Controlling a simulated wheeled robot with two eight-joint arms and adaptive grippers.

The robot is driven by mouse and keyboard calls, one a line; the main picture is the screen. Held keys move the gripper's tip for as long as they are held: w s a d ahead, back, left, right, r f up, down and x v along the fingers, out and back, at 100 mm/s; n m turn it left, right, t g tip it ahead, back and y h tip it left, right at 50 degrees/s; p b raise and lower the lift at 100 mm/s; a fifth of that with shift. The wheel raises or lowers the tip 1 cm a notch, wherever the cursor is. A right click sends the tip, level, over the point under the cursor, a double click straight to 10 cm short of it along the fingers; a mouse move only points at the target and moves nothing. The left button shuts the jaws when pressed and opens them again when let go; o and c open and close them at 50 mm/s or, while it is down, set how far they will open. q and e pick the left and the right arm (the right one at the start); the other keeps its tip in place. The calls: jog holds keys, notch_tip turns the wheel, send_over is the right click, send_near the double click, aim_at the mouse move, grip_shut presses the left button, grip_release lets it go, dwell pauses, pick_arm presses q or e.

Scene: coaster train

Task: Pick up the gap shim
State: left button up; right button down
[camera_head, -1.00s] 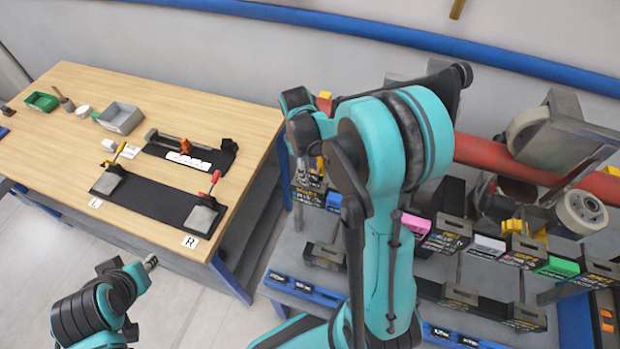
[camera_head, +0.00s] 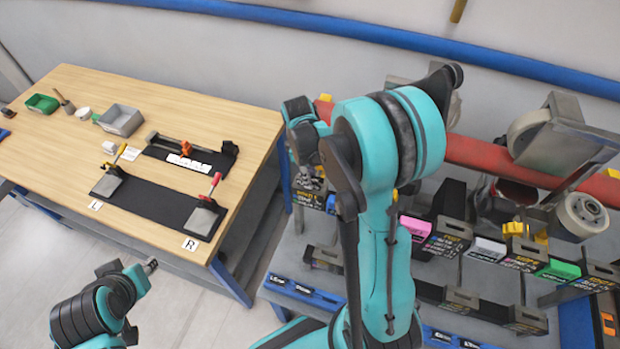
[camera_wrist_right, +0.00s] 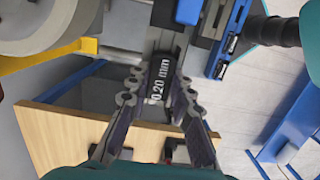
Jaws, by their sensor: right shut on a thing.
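My right gripper (camera_wrist_right: 163,82) shows in the right wrist view, its two fingers shut on a dark gap shim (camera_wrist_right: 160,90) with a white "0.20 mm" label. The shim lies lengthwise between the fingers, and its lower end is partly hidden. In the head view my right arm hides most of this gripper, and I cannot make out the shim there. My left gripper (camera_head: 149,266) shows small at the lower left, in front of the wooden table and apart from it; its jaws are too small to read.
The wooden table (camera_head: 210,100) holds a black strip fixture (camera_head: 155,203) with L and R cards, a grey bin (camera_head: 121,119) and a green bin (camera_head: 42,103). At right stands a rack of labelled black bins (camera_head: 449,236) below a red roller (camera_head: 475,152). Floor is clear at lower left.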

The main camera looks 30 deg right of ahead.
jog(key=r, duration=0.4)
jog(key=shift+s+a+r, duration=0.15)
jog(key=shift+s+r, duration=0.1)
jog(key=shift+s, duration=0.05)
jog(key=s+a+r+p, duration=0.3)
jog(key=s+r+p, duration=0.2)
jog(key=s+r, duration=0.5)
jog(key=shift+s+a+r, duration=0.2)
jog(key=shift+a+r, duration=0.15)
jog(key=shift+r, duration=0.1)
dwell(0.4)
